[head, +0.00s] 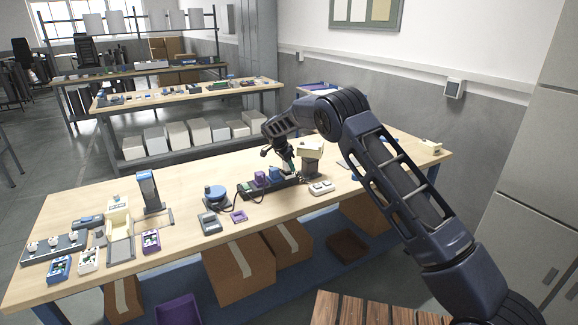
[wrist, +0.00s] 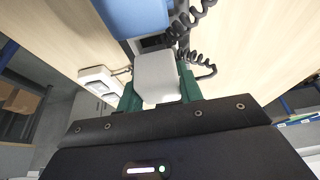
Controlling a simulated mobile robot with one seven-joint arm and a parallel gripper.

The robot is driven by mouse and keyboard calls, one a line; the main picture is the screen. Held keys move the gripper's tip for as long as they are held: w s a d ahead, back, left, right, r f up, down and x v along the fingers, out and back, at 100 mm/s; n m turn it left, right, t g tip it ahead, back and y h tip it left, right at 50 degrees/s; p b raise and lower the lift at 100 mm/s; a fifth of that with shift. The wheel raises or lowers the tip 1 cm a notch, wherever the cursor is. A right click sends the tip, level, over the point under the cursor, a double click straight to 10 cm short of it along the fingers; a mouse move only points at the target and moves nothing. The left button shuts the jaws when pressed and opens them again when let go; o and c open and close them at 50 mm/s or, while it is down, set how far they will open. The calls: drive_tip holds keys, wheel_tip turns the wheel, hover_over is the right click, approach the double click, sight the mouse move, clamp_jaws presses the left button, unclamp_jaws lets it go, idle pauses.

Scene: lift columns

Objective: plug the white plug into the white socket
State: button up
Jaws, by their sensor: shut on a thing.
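My gripper (head: 288,166) is over the right end of a dark strip (head: 262,193) on the near workbench. In the wrist view its green fingers (wrist: 157,95) are shut on the white plug (wrist: 157,76), one on each side. The white plug is hard to make out in the head view. A blue block (head: 274,173) and a purple block (head: 260,179) sit on the strip, left of my gripper. The blue block (wrist: 132,16) is large just beyond the plug in the wrist view. I cannot make out the white socket; whether the plug touches it is hidden.
Black coiled cords (wrist: 183,28) run beside the plug. A white outlet block (head: 321,187) lies right of the strip. A cream-topped grey block (head: 311,150) stands close behind my gripper. A blue round device (head: 215,195) stands left. The bench (head: 185,198) has bare patches between.

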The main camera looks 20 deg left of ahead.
drive_tip(key=shift+f, duration=0.85)
idle(0.7)
drive_tip(key=o, duration=0.8)
drive_tip(key=shift+f, duration=0.1)
drive_tip(key=shift+o, duration=1)
drive_tip(key=shift+s, duration=0.1)
drive_tip(key=shift+c, duration=0.6)
drive_tip(key=shift+o, duration=0.4)
drive_tip(key=shift+d+f, duration=0.1)
drive_tip(key=shift+r, duration=3.7)
drive_tip(key=shift+r, duration=0.1)
